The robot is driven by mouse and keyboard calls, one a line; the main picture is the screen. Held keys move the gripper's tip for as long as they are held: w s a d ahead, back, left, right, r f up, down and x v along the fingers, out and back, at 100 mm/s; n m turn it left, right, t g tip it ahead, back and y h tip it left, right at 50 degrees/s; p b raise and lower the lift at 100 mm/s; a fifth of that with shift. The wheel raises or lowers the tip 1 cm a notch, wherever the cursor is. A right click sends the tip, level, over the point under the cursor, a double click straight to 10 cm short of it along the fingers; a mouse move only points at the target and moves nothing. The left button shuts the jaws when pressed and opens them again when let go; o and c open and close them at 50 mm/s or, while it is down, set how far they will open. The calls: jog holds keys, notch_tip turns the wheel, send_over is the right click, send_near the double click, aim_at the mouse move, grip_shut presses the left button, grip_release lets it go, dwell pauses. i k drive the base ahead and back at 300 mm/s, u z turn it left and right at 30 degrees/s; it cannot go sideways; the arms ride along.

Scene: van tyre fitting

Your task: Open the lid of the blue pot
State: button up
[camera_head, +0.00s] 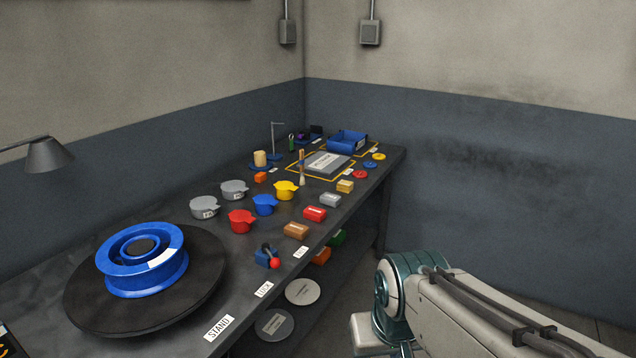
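The blue pot (264,205) stands upright on the dark workbench, between a red pot (240,222) and a yellow pot (285,191). Its top looks blue all over, with a small tab or spout at its right side. It is too small to tell the lid from the body or whether the lid is shut. My gripper is out of view. Only my arm shows, at the lower right, apart from the bench.
Two grey pots (204,207) stand behind. A blue wheel rim (140,285) rests on a round black stand (200,290) at front left. Several coloured blocks, including a red one (315,214), lie along the right edge. A red-knobbed lever (268,256) stands near the front edge.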

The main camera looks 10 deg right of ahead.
aim_at(264, 200)
jog(key=z, duration=0.1)
jog(key=i, duration=1.5)
jog(key=u, duration=0.7)
